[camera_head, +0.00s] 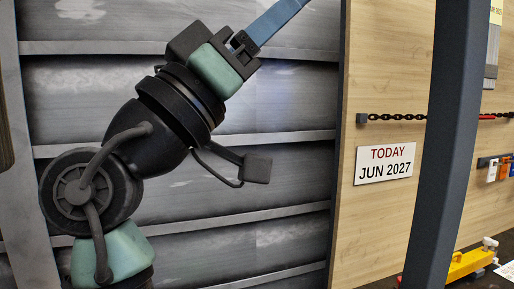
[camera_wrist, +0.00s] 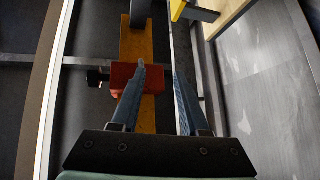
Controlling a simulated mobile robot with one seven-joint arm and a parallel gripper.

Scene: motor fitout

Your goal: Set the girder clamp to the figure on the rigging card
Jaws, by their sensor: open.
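In the wrist view an orange-yellow girder (camera_wrist: 137,42) runs up the picture, with a red block (camera_wrist: 122,72), likely the girder clamp, across it. A dark knob (camera_wrist: 97,77) sticks out at the block's left. In the head view my gripper's blue finger (camera_head: 272,20) runs out of the top edge. No clamp figure or readable rigging card shows.
A wooden board holds a sign (camera_head: 385,163) reading "TODAY JUN 2027" and a chain (camera_head: 395,117). A dark post (camera_head: 450,140) stands in front. A yellow device (camera_head: 468,264) sits at the lower right. Another yellow part (camera_wrist: 178,9) is at the wrist view's top.

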